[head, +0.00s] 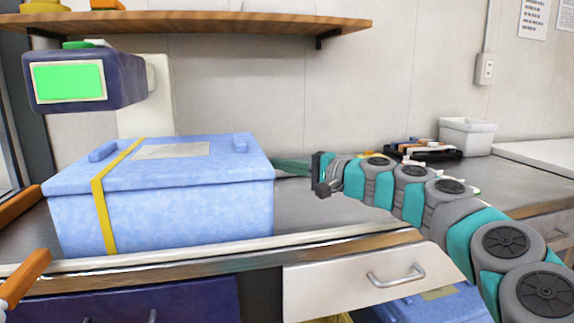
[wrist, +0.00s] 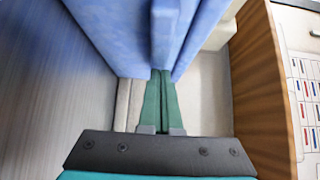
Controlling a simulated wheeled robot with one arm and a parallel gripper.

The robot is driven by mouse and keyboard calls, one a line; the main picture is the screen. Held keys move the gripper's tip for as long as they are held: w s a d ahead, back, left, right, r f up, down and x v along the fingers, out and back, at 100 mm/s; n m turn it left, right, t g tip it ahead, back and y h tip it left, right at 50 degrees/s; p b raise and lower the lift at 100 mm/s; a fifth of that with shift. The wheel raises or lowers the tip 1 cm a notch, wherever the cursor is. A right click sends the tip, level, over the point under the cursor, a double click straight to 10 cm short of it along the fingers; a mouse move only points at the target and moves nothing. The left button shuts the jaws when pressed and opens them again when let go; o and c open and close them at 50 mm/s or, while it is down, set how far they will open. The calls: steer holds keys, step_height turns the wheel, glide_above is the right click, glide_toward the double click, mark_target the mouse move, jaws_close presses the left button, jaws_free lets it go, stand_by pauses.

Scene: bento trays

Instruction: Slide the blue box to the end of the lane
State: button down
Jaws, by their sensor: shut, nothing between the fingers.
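The blue box (head: 165,215), with a lid and a yellow strap, sits on the grey counter (head: 320,210) at the left of the head view. It fills the upper middle of the wrist view (wrist: 110,30). My gripper (head: 280,166) reaches in from the right, its green fingers pointing left at the box's right side. In the wrist view the fingers (wrist: 160,75) are closed together with nothing between them. Their tips are at the box's side; I cannot tell whether they touch. The counter beyond the box is partly hidden by it.
A dark blue device with a green screen (head: 68,82) overhangs the box. Orange bars (head: 25,280) stand at the far left. A wooden edge (head: 230,252) runs along the counter's front. A white bin (head: 466,136) and a black tray (head: 425,151) are at the back right.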

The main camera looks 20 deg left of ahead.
steer(key=s+a+b, duration=0.1)
steer(key=s+a, duration=0.2)
steer(key=a, duration=0.2)
steer(key=s+a+b, duration=0.1)
steer(key=s+a, duration=0.3)
steer(key=a, duration=0.2)
steer(key=s+a+b, duration=0.2)
steer(key=s+a, duration=0.1)
steer(key=a, duration=0.2)
steer(key=shift+s+a, duration=0.3)
steer(key=shift+a, duration=0.05)
steer(key=shift+d, duration=0.1)
steer(key=d, duration=0.1)
steer(key=w+d, duration=0.1)
steer(key=d, duration=0.1)
steer(key=w+d, duration=0.1)
steer(key=shift+w+d+f+b, duration=0.1)
steer(key=shift+w+d+b, duration=0.05)
steer(key=shift+d+b, duration=0.15)
steer(key=v, duration=0.7)
steer(key=shift+d+b, duration=0.25)
steer(key=shift+b, duration=0.05)
steer(key=shift+s+d, duration=0.3)
steer(key=shift+d, duration=0.25)
steer(key=shift+d, duration=0.15)
